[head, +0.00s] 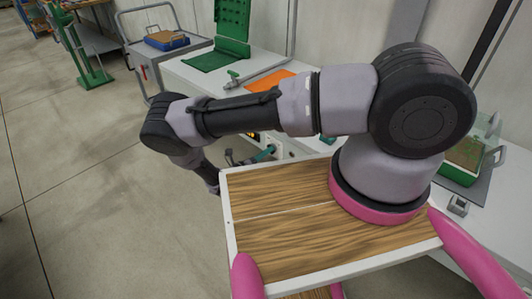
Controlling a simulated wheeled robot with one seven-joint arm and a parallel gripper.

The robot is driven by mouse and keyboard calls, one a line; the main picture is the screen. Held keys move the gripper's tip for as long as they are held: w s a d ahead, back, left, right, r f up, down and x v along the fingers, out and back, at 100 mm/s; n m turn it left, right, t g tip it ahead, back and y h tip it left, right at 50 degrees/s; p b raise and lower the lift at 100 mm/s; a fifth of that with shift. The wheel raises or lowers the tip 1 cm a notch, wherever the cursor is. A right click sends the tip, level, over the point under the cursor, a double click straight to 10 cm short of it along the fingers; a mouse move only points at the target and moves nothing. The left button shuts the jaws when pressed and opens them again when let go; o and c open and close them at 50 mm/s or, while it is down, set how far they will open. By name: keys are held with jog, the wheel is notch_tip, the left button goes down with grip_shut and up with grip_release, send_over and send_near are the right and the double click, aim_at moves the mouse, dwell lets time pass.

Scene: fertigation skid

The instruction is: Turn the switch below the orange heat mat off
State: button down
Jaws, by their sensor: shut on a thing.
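The orange heat mat (268,83) lies flat on the white bench, partly hidden behind my arm. Below it, on the bench's front, is a switch with a teal handle (266,152) on a pale plate. The handle sticks out towards the lower left. My gripper (254,160) is small in the head view, in front of the bench, with its fingertips at the handle's outer end. It is shut on the handle. The exact finger contact is too small to make out. My arm covers part of the bench front around the switch.
A green tray and upright pegboard (232,25) stand on the bench behind my arm. A grey metal tool lies beside the mat. A clear-covered green tray (465,158) is at the right. A cart (165,45) stands at the back left.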

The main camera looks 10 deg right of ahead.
jog(key=c, duration=0.9)
grip_release()
jog(key=shift+a, duration=0.1)
jog(key=v, duration=1)
jog(key=shift+s+a, duration=0.25)
jog(key=shift+a, duration=0.05)
